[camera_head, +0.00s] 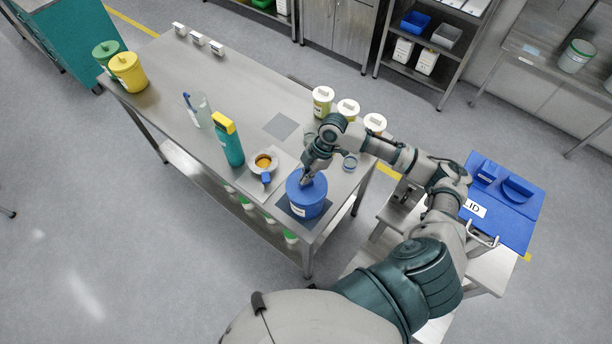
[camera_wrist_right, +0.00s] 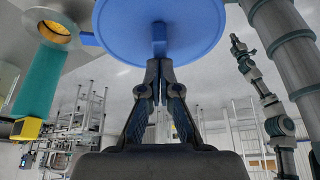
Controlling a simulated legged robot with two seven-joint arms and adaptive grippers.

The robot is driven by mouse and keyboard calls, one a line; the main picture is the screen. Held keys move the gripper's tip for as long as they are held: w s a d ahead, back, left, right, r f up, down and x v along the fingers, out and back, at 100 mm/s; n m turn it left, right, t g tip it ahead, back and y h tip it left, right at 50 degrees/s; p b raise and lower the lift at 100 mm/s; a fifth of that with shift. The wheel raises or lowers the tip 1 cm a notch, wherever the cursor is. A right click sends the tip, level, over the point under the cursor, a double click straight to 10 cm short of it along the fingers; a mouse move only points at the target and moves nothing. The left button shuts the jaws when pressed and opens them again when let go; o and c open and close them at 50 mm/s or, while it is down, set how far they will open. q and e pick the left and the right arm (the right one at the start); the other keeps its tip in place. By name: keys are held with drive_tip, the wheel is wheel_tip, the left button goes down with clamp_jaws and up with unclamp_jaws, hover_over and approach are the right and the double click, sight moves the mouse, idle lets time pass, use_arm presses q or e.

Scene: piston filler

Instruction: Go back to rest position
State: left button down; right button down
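My right gripper (camera_head: 307,181) reaches down onto the top of the blue canister (camera_head: 303,201), which stands upright near the table's front right corner. In the right wrist view, the fingertips (camera_wrist_right: 160,64) are close together on the small knob of the round blue lid (camera_wrist_right: 205,28). The lid appears to sit on the canister. My left arm and gripper do not show in the head view. A thin jointed arm (camera_wrist_right: 268,105) at the right of the wrist view seems to be my left one; its fingers are too small to read.
White-lidded jars (camera_head: 347,109) line the back right edge. A side table with a blue board (camera_head: 510,215) stands right. The table's middle is clear.

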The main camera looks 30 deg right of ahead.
drive_tip(key=shift+r+p, duration=1)
drive_tip(key=shift+r, duration=2.5)
